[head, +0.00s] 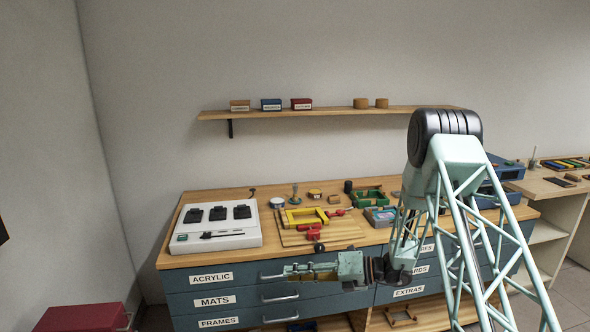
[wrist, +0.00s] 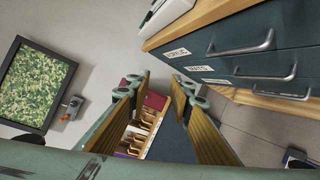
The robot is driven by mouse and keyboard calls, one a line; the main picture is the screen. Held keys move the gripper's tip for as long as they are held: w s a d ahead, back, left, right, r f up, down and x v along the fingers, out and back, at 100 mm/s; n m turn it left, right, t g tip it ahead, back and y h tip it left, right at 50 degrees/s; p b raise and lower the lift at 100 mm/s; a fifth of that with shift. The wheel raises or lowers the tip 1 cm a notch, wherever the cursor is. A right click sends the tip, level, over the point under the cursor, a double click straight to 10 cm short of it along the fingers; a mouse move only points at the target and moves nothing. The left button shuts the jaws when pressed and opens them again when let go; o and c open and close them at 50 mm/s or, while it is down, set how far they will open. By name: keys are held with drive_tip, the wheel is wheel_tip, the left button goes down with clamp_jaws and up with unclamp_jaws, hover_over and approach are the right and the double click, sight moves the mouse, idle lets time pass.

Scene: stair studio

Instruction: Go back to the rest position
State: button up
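My gripper (head: 291,272) is in front of the drawer fronts of the workbench in the head view, pointing left, apart from the bench top. In the wrist view its two fingers (wrist: 161,88) stand apart with nothing between them, so it is open and empty. Behind the gap the wrist view shows floor and low storage. The task names no object to handle.
The bench top (head: 262,247) carries a white control box (head: 216,226), a yellow frame (head: 304,217) and green trays (head: 368,196). Drawer handles (wrist: 242,43) stick out near my gripper. A shelf (head: 330,111) hangs above. A red box (head: 82,318) stands at lower left.

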drive_tip(key=s+d+r+n+g+h, duration=0.2)
drive_tip(key=s+r+n+g+h, duration=0.35)
drive_tip(key=s+r+n, duration=1.6)
drive_tip(key=s+d+r+n+t+h, duration=0.2)
drive_tip(key=s+d, duration=0.4)
drive_tip(key=s, duration=0.5)
drive_tip(key=s+d+r+n+t+h, duration=0.2)
drive_tip(key=s+d+r+n+h, duration=0.2)
drive_tip(key=s, duration=0.7)
drive_tip(key=s+d+r+n+t+h, duration=0.2)
drive_tip(key=s+d+r+n, duration=0.4)
drive_tip(key=s, duration=0.5)
drive_tip(key=d+r+h, duration=0.1)
drive_tip(key=d+r, duration=0.1)
drive_tip(key=d, duration=0.1)
drive_tip(key=shift+s+d, duration=0.15)
drive_tip(key=shift+s, duration=0.05)
